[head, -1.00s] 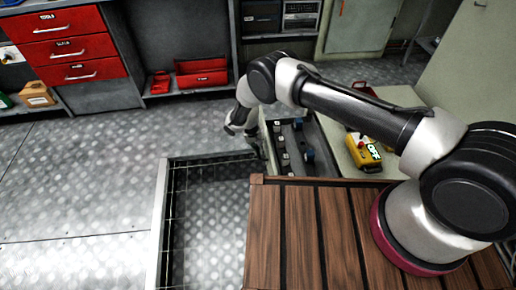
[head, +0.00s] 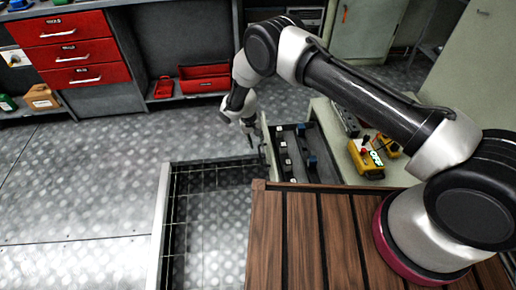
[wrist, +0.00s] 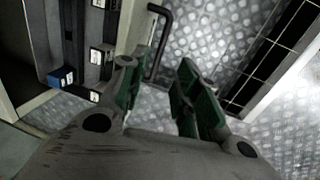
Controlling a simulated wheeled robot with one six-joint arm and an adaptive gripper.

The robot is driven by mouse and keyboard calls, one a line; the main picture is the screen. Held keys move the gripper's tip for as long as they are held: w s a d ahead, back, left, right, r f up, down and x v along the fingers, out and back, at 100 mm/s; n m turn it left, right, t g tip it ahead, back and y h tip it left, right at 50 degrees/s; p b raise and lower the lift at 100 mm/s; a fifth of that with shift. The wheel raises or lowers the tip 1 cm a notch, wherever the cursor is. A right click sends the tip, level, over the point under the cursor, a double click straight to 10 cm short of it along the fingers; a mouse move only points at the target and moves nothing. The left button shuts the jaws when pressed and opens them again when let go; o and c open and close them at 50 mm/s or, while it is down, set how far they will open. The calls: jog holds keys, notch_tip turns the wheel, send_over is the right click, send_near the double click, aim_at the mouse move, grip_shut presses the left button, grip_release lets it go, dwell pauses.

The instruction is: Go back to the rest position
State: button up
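My gripper (wrist: 155,95) is at the bottom of the wrist view, its two green-padded fingers apart with nothing between them. In the head view my gripper (head: 250,138) hangs at the end of my arm, just left of the open drawer (head: 270,150), and its fingers are too small to judge there. The wrist view shows the drawer's dark handle (wrist: 160,40) just beyond the fingers, apart from them as far as I can tell.
The drawer holds blue and white parts. Yellow devices (head: 366,158) lie on the counter to its right. A wooden slatted top (head: 300,235) is in front. A metal-edged grid (head: 163,215) lies on the floor at left. A red drawer cabinet (head: 75,50) stands behind.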

jog(key=shift+a+r, duration=0.2)
jog(key=shift+r, duration=0.85)
